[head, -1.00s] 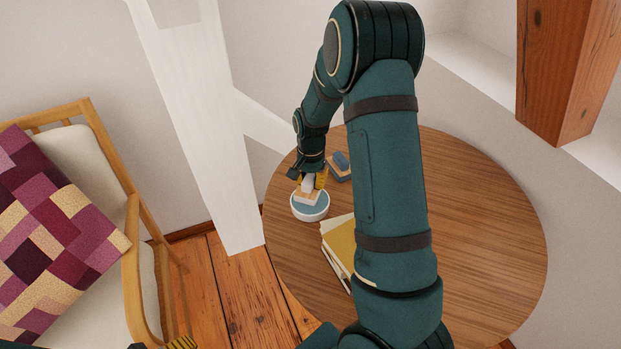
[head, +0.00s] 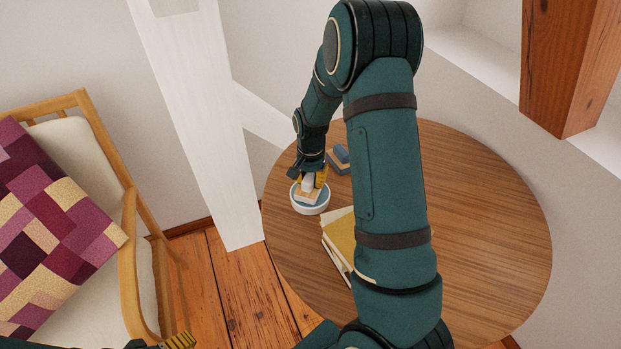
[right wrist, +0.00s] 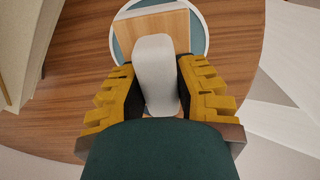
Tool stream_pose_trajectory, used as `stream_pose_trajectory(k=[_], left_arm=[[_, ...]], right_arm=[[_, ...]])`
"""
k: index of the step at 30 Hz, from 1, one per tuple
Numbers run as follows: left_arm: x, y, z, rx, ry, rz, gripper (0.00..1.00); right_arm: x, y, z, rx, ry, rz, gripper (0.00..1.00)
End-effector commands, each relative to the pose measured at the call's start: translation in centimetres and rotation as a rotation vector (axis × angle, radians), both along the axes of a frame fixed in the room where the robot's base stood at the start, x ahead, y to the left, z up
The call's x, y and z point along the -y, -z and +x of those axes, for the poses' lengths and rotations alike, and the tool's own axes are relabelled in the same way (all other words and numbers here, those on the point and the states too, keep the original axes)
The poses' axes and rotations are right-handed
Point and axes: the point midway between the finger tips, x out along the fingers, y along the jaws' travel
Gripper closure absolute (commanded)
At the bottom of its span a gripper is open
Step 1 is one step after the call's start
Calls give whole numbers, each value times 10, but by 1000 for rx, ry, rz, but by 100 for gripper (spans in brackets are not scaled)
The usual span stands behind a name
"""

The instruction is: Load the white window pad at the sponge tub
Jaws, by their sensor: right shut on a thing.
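The white window pad shows as a white handle (right wrist: 155,70) on a wooden block (right wrist: 172,29) in the right wrist view. My right gripper (right wrist: 160,88) is shut on the white handle, with yellow ribbed fingers on both sides. The sponge tub (head: 311,207) is a round white tub with a blue-teal inside, near the table's left edge; it also shows in the right wrist view (right wrist: 201,35). The pad is at the tub's opening; its underside is hidden, so I cannot tell if it touches the sponge. My left gripper (head: 180,342) barely shows at the bottom edge.
The tub stands on a round wooden table (head: 480,230). A grey-blue block-shaped thing (head: 341,157) lies behind it, and books (head: 341,231) lie in front. A white post (head: 205,130) and a chair with a patchwork cushion (head: 50,225) are at left. The table's right side is clear.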

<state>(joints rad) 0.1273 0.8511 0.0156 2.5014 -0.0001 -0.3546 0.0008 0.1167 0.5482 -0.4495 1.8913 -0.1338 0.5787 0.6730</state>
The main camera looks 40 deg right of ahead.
Motion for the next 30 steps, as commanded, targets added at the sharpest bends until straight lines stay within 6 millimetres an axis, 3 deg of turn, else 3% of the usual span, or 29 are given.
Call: stream_pose_trajectory(k=[30], left_arm=[[0,7,0,0,0,0,17]], right_arm=[[0,10,0,0,0,0,100]])
